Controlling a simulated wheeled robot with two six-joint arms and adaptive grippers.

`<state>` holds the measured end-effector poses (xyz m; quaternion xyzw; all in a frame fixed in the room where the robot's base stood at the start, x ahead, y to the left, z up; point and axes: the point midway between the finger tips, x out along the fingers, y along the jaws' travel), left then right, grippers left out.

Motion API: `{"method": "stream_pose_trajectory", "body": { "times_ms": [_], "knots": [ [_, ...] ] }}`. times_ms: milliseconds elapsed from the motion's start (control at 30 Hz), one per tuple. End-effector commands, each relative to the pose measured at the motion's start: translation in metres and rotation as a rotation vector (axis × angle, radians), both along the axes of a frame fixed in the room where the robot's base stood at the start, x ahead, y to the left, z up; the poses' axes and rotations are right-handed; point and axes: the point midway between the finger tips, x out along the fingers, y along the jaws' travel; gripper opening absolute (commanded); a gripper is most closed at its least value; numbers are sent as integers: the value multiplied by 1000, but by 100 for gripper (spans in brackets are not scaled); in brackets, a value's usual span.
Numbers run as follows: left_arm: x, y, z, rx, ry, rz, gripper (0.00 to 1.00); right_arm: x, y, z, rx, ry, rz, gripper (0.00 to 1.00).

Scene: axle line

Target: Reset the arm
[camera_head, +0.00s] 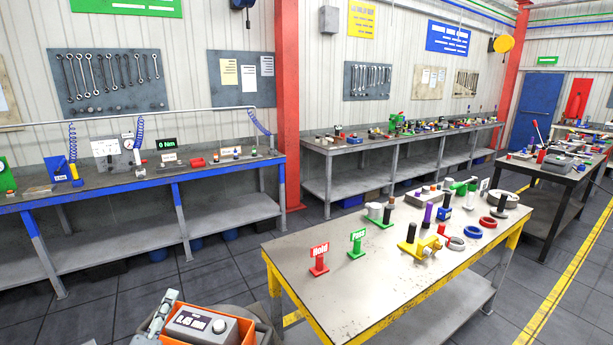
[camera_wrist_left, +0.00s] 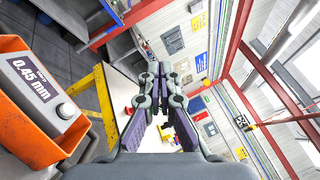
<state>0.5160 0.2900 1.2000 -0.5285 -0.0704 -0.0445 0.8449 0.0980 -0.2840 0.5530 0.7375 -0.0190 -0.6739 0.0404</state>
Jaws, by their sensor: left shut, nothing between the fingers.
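My left gripper (camera_head: 168,299) shows at the bottom left of the head view, beside an orange bin. In the left wrist view its two dark jointed fingers (camera_wrist_left: 158,70) come together at the tips, with nothing held between them. The gripper is apart from the workbench, off its near left corner. My right gripper is in neither view.
The orange bin (camera_head: 247,330) holds a grey block (camera_head: 188,327) labelled in the wrist view as 0.45 mm. A yellow-edged workbench (camera_head: 300,285) carries Hold (camera_head: 319,261) and Pass (camera_head: 357,243) signs and several parts. Benches line the wall. Floor lies clear between them.

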Motion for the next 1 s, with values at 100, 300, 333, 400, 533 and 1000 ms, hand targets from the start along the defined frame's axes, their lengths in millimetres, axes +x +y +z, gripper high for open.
{"method": "stream_pose_trajectory", "body": {
  "times_ms": [100,300,333,400,533,1000],
  "knots": [
    [-36,52,-62,-677,158,355,0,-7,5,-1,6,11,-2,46],
    [-111,36,-164,-1295,451,745,0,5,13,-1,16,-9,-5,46],
    [-121,29,-173,-1353,489,785,0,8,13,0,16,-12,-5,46],
    [-143,11,-191,-1469,581,873,0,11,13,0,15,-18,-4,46],
    [-180,-26,-212,-1636,747,1009,0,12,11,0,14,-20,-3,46],
    [-194,-33,-400,-1700,886,1170,0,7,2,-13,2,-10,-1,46]
  ]
}}
